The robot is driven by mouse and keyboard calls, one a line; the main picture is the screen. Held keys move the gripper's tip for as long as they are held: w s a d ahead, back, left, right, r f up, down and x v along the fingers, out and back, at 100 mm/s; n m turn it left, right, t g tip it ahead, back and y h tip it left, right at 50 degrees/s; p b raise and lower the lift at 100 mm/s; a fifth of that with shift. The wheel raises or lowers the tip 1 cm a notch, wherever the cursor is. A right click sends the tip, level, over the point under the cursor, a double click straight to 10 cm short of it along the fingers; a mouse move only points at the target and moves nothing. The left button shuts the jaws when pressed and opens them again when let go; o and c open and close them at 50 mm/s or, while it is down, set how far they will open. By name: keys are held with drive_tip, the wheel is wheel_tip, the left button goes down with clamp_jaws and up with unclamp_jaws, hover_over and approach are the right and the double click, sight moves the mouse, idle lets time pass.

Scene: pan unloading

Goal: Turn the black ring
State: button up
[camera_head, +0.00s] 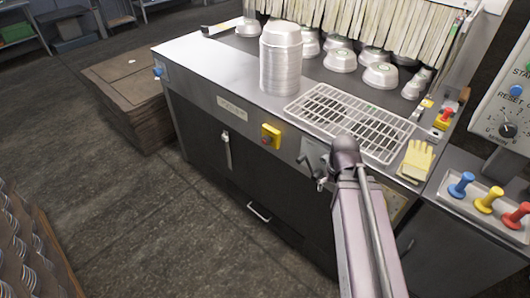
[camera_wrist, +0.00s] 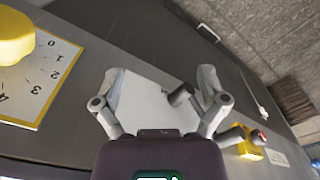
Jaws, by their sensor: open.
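A dark round stub (camera_wrist: 181,95) sticks out from a light square plate (camera_wrist: 145,105) in the wrist view. I cannot tell whether it is the black ring; no clear ring shape shows. In the head view the plate (camera_head: 309,158) is on the cabinet front, partly hidden by my arm. My gripper (camera_wrist: 161,75) is open in front of the plate, with the stub between its fingers, nearer the right one. Contact cannot be told. In the head view my gripper's tip (camera_head: 322,182) is mostly hidden. A black knob (camera_head: 507,130) is on the control panel at right.
A yellow knob (camera_wrist: 15,38) on a numbered dial is left of my gripper. A wire rack (camera_head: 345,118), stacked pans (camera_head: 281,62) and yellow glove (camera_head: 416,158) are on top.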

wheel_tip(320, 180, down, 16)
drive_tip(key=w+n+h+b, duration=0.1)
drive_tip(key=w+b, duration=0.1)
drive_tip(key=b, duration=1.3)
drive_tip(key=n+t+h+b, duration=0.6)
drive_tip(key=n+t+h, duration=0.6)
drive_tip(key=n, duration=1.5)
approach(264, 142)
drive_tip(key=s+a+t+y, duration=0.1)
drive_tip(key=s+t+y, duration=0.1)
drive_tip(key=s, duration=0.1)
drive_tip(key=shift+s+f, duration=0.15)
drive_tip(key=x, duration=1.3)
drive_tip(key=shift+w+d+f, duration=0.1)
drive_tip(key=shift+w+d, duration=0.2)
